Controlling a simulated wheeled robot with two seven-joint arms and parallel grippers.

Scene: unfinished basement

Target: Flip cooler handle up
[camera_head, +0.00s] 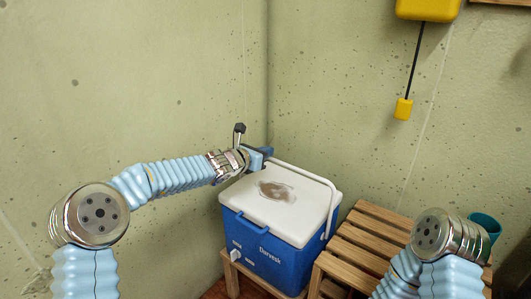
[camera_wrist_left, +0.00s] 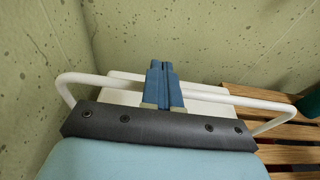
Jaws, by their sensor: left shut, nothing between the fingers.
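The cooler (camera_head: 265,248) has a blue body and a white lid (camera_head: 250,200) with a brownish worn patch on top. Its white handle (camera_head: 305,172) runs along the lid's back edge and bends down the right side; I cannot tell its exact tilt. My left gripper (camera_head: 262,154) is at the back left corner of the lid, by the handle's far end. In the left wrist view its blue fingers (camera_wrist_left: 163,82) are together and empty, crossing in front of the white handle (camera_wrist_left: 100,80). I cannot tell whether they touch it. My right gripper is out of view.
The cooler stands on a wooden slatted stand, with a slatted wooden bench (camera_head: 370,235) to its right. A teal cup (camera_head: 486,224) is at the bench's right end. Concrete walls stand close behind and left. A yellow box (camera_head: 428,9) with a hanging yellow pull (camera_head: 403,109) is on the wall.

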